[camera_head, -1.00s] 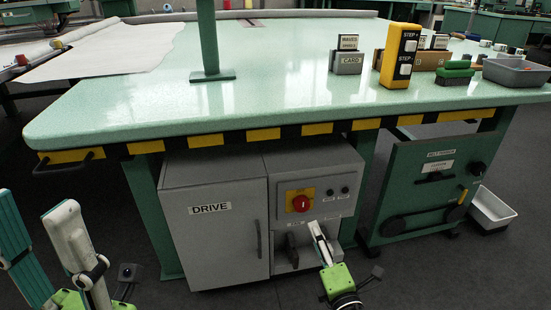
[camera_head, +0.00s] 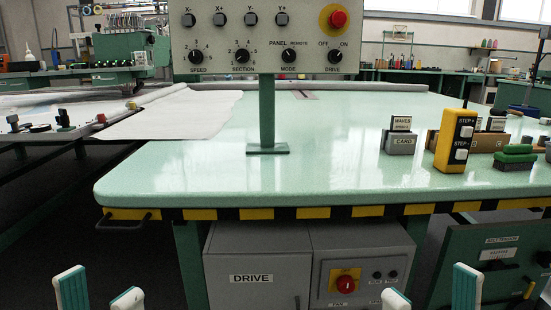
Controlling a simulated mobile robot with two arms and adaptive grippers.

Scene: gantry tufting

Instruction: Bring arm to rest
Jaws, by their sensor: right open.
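My left gripper (camera_head: 99,293) shows at the bottom left edge, its two white and teal fingers pointing up and apart, with nothing between them. Only the finger ends of both are in view; the arms are below the picture. Both appear below the front edge of the pale green table (camera_head: 330,176), apart from it.
The table has a yellow and black striped edge. A control panel (camera_head: 212,58) stands on a green post. The grey cabinet (camera_head: 255,290) has a red knob (camera_head: 345,284). A yellow pendant (camera_head: 455,140), card holder (camera_head: 399,143) and green-topped brushes (camera_head: 517,153) stand on the right.

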